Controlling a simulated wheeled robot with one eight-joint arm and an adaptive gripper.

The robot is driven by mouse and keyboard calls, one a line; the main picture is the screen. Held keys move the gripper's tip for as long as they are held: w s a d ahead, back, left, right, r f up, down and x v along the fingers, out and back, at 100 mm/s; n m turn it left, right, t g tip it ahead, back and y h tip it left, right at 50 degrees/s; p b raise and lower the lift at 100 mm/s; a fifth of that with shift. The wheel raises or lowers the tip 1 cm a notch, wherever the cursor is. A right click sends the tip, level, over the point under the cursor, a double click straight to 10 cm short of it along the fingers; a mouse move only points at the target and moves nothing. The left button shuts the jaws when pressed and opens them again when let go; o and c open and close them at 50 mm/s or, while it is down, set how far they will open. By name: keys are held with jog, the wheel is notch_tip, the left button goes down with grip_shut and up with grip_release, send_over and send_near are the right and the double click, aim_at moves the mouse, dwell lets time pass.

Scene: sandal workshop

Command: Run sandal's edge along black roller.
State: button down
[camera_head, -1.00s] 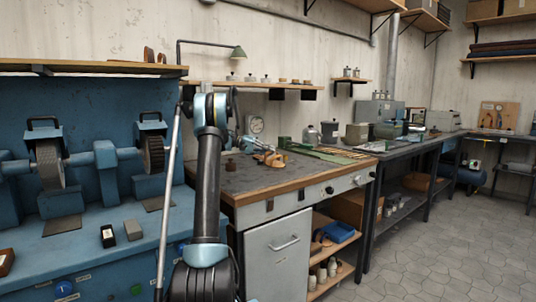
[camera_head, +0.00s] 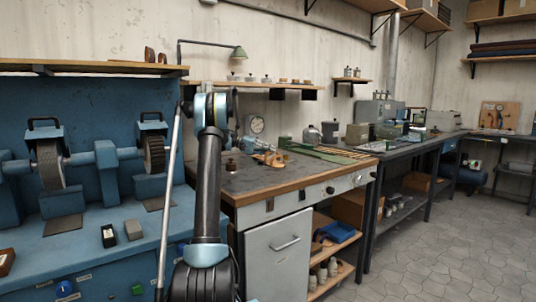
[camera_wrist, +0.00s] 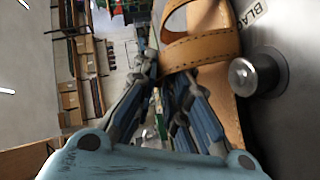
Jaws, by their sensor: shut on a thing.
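My gripper (camera_wrist: 160,75) is shut on a tan leather sandal (camera_wrist: 208,50), at its strap, in the wrist view. The sandal's long sole edge runs down the right side of that view. Just right of it a short dark roller (camera_wrist: 257,74) with a shiny metal end stands out from a grey panel.
The middle bench (camera_head: 270,182) has a wooden edge and a drawer front with knobs. A small dark pot (camera_head: 231,166) stands on it near the arm. A blue grinding machine (camera_head: 105,165) is at the left. Open tiled floor lies at the right.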

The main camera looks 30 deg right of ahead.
jog(key=shift+w+d, duration=0.35)
jog(key=shift+w, duration=0.5)
jog(key=shift+w+d, duration=0.15)
jog(key=shift+w, duration=1.55)
dwell(0.9)
dwell(0.4)
jog(key=shift+w, duration=1)
dwell(1.1)
jog(key=shift+w+a, duration=0.2)
jog(key=shift+w, duration=0.45)
